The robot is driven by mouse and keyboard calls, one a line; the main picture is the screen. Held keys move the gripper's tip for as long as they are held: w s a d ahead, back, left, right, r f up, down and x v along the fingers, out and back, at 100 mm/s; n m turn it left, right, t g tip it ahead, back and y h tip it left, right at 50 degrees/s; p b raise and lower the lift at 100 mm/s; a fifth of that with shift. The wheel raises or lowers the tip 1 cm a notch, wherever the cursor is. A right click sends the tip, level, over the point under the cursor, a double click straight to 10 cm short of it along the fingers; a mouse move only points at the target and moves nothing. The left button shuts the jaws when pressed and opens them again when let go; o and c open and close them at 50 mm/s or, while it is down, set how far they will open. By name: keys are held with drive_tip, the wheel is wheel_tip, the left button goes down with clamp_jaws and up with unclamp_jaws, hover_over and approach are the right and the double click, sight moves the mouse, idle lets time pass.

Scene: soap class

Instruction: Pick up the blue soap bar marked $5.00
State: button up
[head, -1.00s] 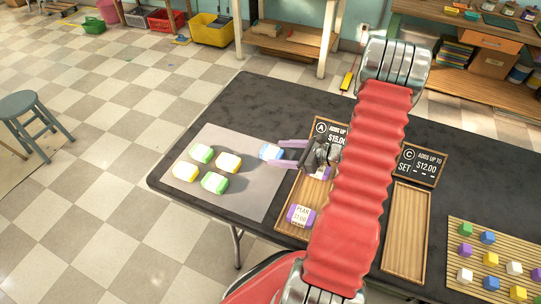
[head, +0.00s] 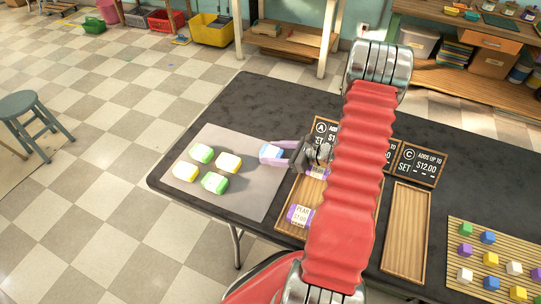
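The blue-and-white soap bar (head: 271,153) lies at the right edge of the grey mat (head: 252,190) on the dark table. Its price marking is too small to read. My gripper (head: 268,153) has purple fingers, one on the far side and one on the near side of this bar. The fingers are spread apart around it; I cannot tell whether they touch it. The bar appears to rest on the mat.
Several green and yellow soap bars (head: 214,183) lie on the mat to the left. A wooden tray (head: 315,190) with purple bars (head: 300,215) lies just right of the mat, under my arm. An empty tray (head: 406,230) and a slatted board (head: 456,290) with small coloured cubes are farther right.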

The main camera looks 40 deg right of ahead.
sight(273, 152)
drive_tip(key=c, duration=0.9)
drive_tip(key=shift+r, duration=0.1)
drive_tip(key=shift+r, duration=4.95)
